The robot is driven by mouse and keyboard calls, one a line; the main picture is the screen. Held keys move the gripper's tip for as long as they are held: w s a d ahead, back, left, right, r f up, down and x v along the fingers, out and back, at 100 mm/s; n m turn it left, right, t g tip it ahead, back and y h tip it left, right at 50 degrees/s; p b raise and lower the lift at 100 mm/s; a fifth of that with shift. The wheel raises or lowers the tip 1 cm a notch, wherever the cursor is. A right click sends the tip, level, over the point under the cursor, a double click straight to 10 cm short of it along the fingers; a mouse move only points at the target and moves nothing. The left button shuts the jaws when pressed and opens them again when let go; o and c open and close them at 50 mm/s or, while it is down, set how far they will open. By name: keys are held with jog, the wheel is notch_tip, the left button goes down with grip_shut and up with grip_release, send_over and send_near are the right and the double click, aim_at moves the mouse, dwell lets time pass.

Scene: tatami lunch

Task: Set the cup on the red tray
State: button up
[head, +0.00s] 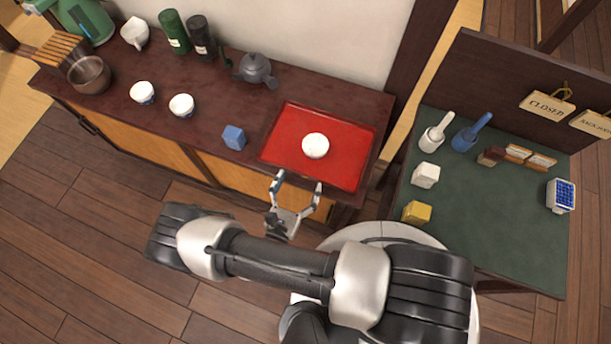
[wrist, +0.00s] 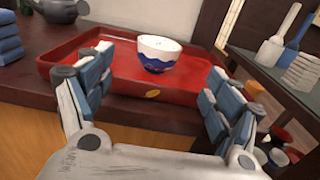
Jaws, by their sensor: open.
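A white cup (head: 315,146) stands upright on the red tray (head: 352,167), near its middle. In the wrist view the cup (wrist: 159,50) shows a blue wavy band round its lower part, and the red tray (wrist: 185,92) lies under it. My gripper (head: 297,184) is open and empty, in front of the tray's near edge and apart from the cup. In the wrist view the fingers of my gripper (wrist: 152,95) stand wide at left and right, with the cup beyond and between them. Two more white cups, a left one (head: 142,92) and a right one (head: 181,105), stand on the counter.
A folded blue cloth-like block (head: 234,137) sits left of the tray. A grey teapot (head: 256,69) stands behind it. Dark and green canisters (head: 174,31) and a brown bowl (head: 89,74) are further left. A green-topped table (head: 487,209) with small items stands at right.

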jog(key=w+d+r+m+g+h, duration=0.1)
jog(key=d+r+m+g+h, duration=0.3)
jog(key=r+m+g, duration=0.6)
jog(key=w+d+r+m+g+h, duration=0.2)
jog(key=d+r+m+g, duration=0.45)
jog(key=r, duration=0.75)
jog(key=s+d+r+m+t+y, duration=0.2)
jog(key=s+d+r+m+y, duration=0.1)
jog(key=s+r+m+y, duration=0.2)
jog(key=s+d+r+m+t+y, duration=0.2)
jog(key=s+r+m+y, duration=0.4)
jog(key=r+m, duration=0.4)
jog(key=shift+s+d+r+y, duration=0.25)
jog(key=shift+d+r+y, duration=0.35)
jog(key=shift+r, duration=0.7)
jog(key=shift+m, duration=0.25)
jog(key=shift+c, duration=0.5)
